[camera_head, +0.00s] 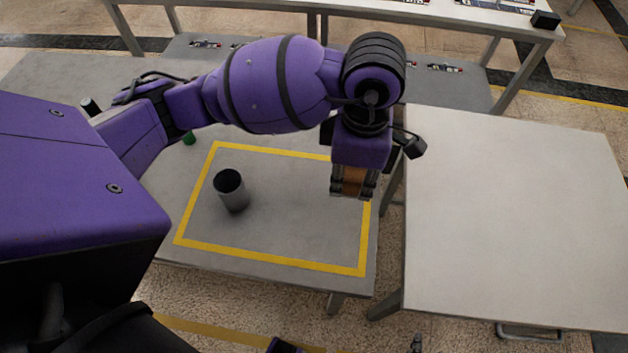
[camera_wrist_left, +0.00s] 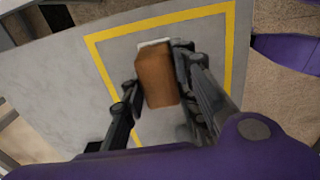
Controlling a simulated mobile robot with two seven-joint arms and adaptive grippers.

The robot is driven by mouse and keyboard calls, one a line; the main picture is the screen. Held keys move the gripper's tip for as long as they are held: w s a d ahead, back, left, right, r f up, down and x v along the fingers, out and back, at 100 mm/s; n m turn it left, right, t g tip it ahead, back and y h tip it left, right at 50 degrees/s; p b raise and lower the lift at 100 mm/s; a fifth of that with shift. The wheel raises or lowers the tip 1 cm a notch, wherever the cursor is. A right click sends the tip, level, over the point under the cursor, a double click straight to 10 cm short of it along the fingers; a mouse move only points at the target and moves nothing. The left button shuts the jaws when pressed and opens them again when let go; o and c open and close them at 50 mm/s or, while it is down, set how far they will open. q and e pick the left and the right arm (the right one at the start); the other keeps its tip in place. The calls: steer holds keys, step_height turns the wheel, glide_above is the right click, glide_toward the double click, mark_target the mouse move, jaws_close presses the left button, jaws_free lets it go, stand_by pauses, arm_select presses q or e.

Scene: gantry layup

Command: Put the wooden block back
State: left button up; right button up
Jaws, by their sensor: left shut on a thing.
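My left gripper (camera_head: 353,190) is shut on the brown wooden block (camera_head: 353,181), over the right part of the yellow-taped area on the grey table. In the left wrist view, the block (camera_wrist_left: 157,77) sits between the two fingers of my left gripper (camera_wrist_left: 155,88), with the taped table surface behind it. The yellow tape outline (camera_head: 270,262) marks a four-sided area on the grey table (camera_head: 300,276). I cannot tell exactly how high the block is above the surface. My right gripper is not clearly in view.
A dark grey cup (camera_head: 232,192) stands upright inside the left part of the taped area. A small green object (camera_head: 188,138) is behind it, near my arm. A bare white table (camera_head: 510,220) stands to the right, across a narrow gap. Another table with small items (camera_head: 490,12) is at the back.

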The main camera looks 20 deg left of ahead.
arm_select(q)
steer(key=a+f, duration=0.1)
steer(key=f, duration=0.1)
steer(key=w+a+f, duration=0.1)
steer(key=a+f, duration=0.1)
steer(key=shift+w+f, duration=0.15)
steer(key=shift+w+a+f, duration=0.15)
steer(key=shift+a+f, duration=0.15)
steer(key=shift+f, duration=0.05)
steer(key=f, duration=0.3)
steer(key=shift+a+f, duration=0.1)
steer(key=shift+a, duration=0.25)
steer(key=shift+w+f, duration=0.1)
steer(key=shift+f, duration=0.4)
steer(key=o, duration=1)
steer(key=shift+o, duration=0.5)
arm_select(e)
steer(key=shift+s+d+f, duration=0.1)
steer(key=shift+s+f, duration=0.15)
